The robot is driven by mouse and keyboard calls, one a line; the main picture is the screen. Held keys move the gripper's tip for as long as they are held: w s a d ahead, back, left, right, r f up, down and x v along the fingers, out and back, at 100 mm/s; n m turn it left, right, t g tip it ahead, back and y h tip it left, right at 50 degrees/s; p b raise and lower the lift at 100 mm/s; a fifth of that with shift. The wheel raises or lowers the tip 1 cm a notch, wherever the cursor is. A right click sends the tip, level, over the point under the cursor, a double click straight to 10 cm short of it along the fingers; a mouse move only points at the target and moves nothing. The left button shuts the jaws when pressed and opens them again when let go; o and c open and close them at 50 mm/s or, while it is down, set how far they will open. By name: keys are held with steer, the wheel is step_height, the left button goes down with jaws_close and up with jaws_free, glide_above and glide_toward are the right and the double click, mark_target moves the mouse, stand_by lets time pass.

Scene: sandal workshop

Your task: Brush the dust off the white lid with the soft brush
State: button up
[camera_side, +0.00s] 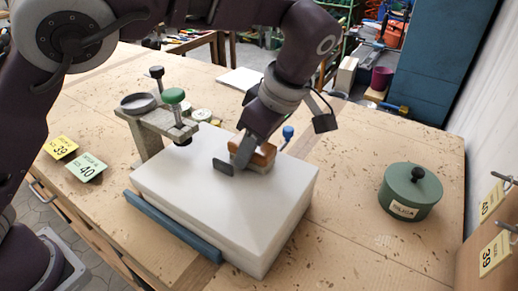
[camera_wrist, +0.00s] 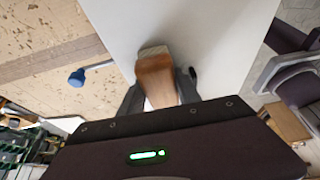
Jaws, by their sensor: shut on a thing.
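The white lid (camera_side: 230,210) is a large pale slab on the wooden bench, and it fills the upper middle of the wrist view (camera_wrist: 205,30). My gripper (camera_side: 240,160) is over its far right part and is shut on the soft brush (camera_side: 262,155), which has an orange-brown wooden body. In the wrist view the brush (camera_wrist: 155,75) sits between the two fingers, with a paler end pointing away. The brush is at or just above the lid; I cannot tell whether it touches. No dust can be made out on the lid.
A blue knob (camera_side: 288,132) is just behind the brush. A green lidded pot (camera_side: 410,192) stands right, with bare bench between.

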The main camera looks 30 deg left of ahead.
mark_target(240, 134)
steer(key=shift+a+f, duration=0.1)
steer(key=shift+a, duration=2.05)
steer(key=shift+w, duration=0.1)
steer(key=shift+w, duration=0.5)
steer(key=shift+w, duration=0.65)
steer(key=shift+d, duration=2.2)
